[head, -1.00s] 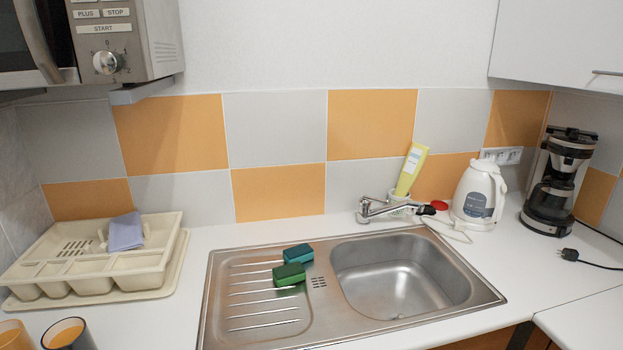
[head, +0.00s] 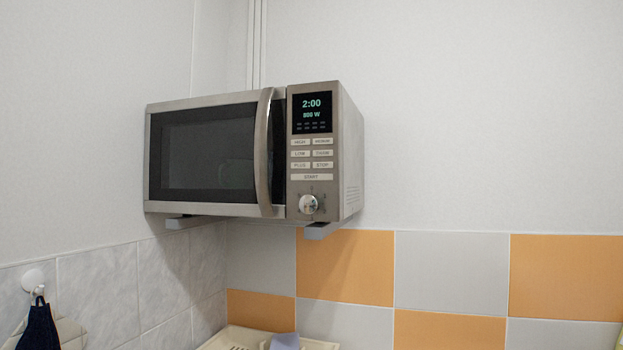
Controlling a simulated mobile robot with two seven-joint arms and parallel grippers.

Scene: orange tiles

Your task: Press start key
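A silver microwave (head: 217,209) is mounted on the wall in the head view, left of the middle. Its door is shut, with a curved vertical handle (head: 263,155) on the door's right side. The control panel shows a lit display (head: 311,113) reading 2:00 and 800 W. Rows of light keys sit under the display. The wide START key (head: 311,177) is the lowest key, just above the round knob (head: 308,204). Neither of my grippers is in the head view, and nothing covers the panel.
A dark cloth (head: 39,325) hangs from a white wall hook (head: 33,281) at the lower left. The space in front of the microwave looks clear.

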